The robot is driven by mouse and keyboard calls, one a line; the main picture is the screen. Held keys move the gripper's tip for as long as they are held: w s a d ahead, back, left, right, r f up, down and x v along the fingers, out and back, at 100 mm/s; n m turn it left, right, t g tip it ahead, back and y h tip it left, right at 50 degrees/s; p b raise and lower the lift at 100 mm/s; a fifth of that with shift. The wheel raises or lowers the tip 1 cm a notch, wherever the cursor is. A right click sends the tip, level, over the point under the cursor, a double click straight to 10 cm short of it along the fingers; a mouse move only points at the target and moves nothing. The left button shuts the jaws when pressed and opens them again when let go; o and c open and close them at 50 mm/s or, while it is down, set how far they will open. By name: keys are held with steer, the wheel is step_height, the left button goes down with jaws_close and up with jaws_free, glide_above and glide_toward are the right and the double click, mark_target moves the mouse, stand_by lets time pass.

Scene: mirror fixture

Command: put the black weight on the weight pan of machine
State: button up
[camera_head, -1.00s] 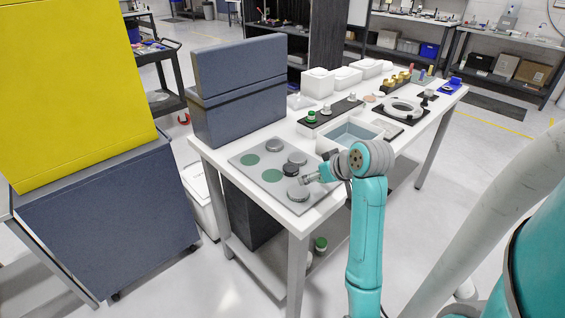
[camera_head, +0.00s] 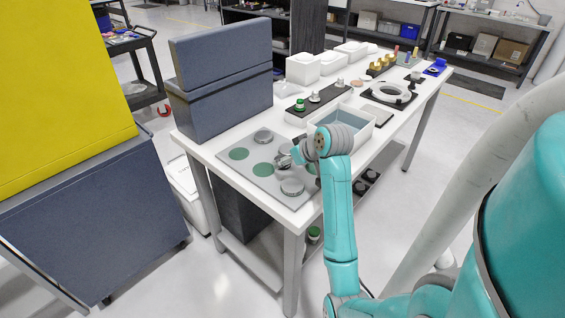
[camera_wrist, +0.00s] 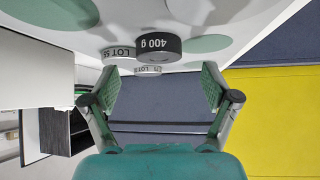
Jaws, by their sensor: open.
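The black weight (camera_wrist: 168,45), marked 400 g, sits ahead of my gripper (camera_wrist: 160,78) in the wrist view. My gripper is open, with its two pads apart and nothing held between them. The weight lies just beyond the fingertips, roughly centred. In the head view my gripper (camera_head: 283,161) is low over the grey board, and it and the wrist mostly hide the black weight. I cannot tell which part is the machine's weight pan.
The grey board (camera_head: 228,165) has green circles and silver weights, one at the front (camera_head: 292,187) and one at the back (camera_head: 263,136). A blue-grey box (camera_head: 225,100) stands behind it. A white tray (camera_head: 362,123) and a white ring (camera_head: 390,92) lie to the right.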

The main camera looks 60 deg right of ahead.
steer(key=shift+x, duration=1.9)
steer(key=shift+d+r, duration=0.1)
jaws_close()
